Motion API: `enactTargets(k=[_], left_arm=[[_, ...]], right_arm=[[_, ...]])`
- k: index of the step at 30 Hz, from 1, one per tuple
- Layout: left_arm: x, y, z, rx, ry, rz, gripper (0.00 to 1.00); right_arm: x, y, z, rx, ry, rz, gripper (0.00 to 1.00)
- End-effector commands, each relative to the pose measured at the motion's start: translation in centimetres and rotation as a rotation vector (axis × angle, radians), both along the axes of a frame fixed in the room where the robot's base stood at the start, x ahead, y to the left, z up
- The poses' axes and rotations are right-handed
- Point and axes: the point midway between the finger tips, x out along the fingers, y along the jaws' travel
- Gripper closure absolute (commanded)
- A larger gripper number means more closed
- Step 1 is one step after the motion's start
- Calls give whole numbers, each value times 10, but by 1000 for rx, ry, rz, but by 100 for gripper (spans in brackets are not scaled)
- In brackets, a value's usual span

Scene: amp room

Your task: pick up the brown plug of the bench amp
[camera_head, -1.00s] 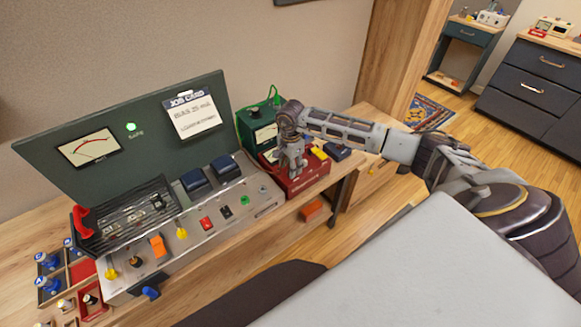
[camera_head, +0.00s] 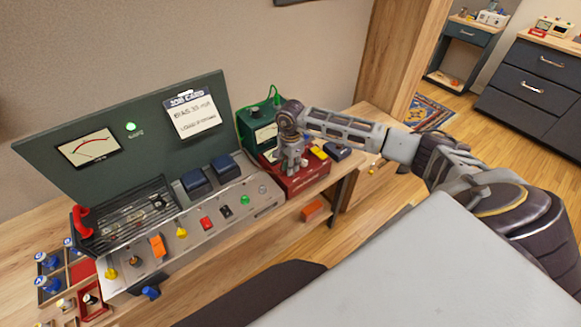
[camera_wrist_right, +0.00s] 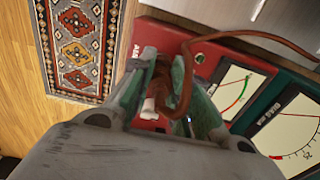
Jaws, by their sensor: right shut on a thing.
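My right gripper (camera_head: 292,168) is over the red bench amp (camera_head: 314,179), at the right end of the bench. It is shut on the brown plug, which shows between its fingertips in the right wrist view (camera_wrist_right: 181,88). A brown cable (camera_wrist_right: 255,34) curves from the plug to the upper right. The amp's red face also shows in the wrist view (camera_wrist_right: 155,36). My left gripper is out of view.
A green meter box (camera_head: 262,130) stands behind the red amp. Yellow (camera_head: 319,152) and dark blue (camera_head: 337,151) blocks lie right of the gripper. The large control console (camera_head: 190,218) fills the bench to the left. An orange block (camera_head: 312,210) sits below the bench top.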

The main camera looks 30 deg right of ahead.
Motion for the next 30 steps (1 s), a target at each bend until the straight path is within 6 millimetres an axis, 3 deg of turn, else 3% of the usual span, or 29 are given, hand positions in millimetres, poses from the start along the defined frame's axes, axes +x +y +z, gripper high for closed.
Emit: enactTargets(k=[10, 24, 30], left_arm=[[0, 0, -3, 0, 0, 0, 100], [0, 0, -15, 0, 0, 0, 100], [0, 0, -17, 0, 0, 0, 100]], right_arm=[[1, -1, 16, -1, -2, -1, 100], [1, 0, 81, 0, -2, 0, 100], [1, 0, 97, 0, -1, 0, 100]])
